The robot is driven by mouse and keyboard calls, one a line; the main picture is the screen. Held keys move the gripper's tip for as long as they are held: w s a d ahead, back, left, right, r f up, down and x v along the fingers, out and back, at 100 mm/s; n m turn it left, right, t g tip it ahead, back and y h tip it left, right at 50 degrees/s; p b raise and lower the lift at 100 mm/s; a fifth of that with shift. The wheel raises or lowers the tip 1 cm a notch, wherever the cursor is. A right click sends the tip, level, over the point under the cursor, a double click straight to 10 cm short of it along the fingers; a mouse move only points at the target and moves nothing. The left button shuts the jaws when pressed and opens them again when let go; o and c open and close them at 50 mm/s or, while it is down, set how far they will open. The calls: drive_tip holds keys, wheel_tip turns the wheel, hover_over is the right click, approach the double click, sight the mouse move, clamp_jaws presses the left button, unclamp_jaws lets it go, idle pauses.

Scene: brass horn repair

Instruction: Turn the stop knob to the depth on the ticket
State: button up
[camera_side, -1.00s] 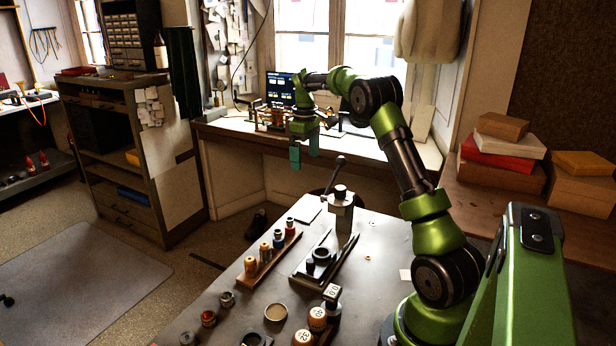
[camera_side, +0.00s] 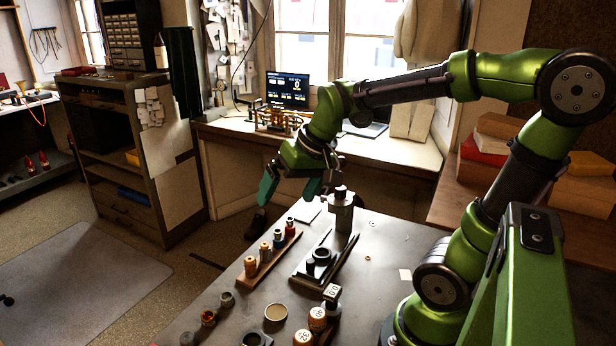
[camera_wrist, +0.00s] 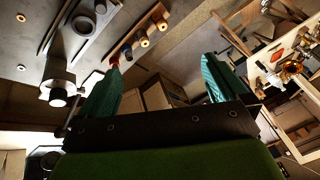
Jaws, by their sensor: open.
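A grey metal post (camera_side: 341,215) with a dark knob (camera_side: 340,192) on top stands at the far end of the dark bench; I take it for the stop knob, and no depth marks are readable on it. In the wrist view the post (camera_wrist: 55,68) and its knob (camera_wrist: 58,98) are at the left. My gripper (camera_side: 289,190) is open and empty, with its teal fingers spread, left of the knob and apart from it. Its fingers (camera_wrist: 163,68) also show in the wrist view. A blank-looking paper (camera_side: 307,212) lies by the post; I cannot tell whether it is the ticket.
A wooden rack with several small bobbin-like parts (camera_side: 265,262) and a dark tray with round parts (camera_side: 318,262) are on the bench (camera_side: 385,240). A numbered block (camera_side: 332,293), wooden pieces (camera_side: 317,318) and a round dish (camera_side: 276,312) are nearer. A lit screen (camera_side: 287,90) stands behind.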

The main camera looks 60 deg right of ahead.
drive_tip(key=s+a+r+n+t+y, duration=0.1)
drive_tip(key=s+a+n+t, duration=0.1)
drive_tip(key=s+a, duration=0.4)
drive_tip(key=shift+s+a+r, duration=0.15)
drive_tip(key=shift+s+a, duration=0.25)
drive_tip(key=shift+a, duration=0.15)
drive_tip(key=w+d+r+m+g+h, duration=0.1)
drive_tip(key=w+d+r+g, duration=0.15)
drive_tip(key=d, duration=0.55)
drive_tip(key=w+d+r+m+g+h, duration=0.1)
drive_tip(key=w+d, duration=0.3)
drive_tip(key=d, duration=0.4)
drive_tip(key=s+d+r+n+g, duration=0.2)
drive_tip(key=d+r+n+g, duration=0.35)
drive_tip(key=d, duration=0.65)
wheel_tip(320, 180, down, 9)
drive_tip(key=t, duration=0.1)
drive_tip(key=shift+a+t, duration=0.3)
drive_tip(key=shift+t, duration=0.1)
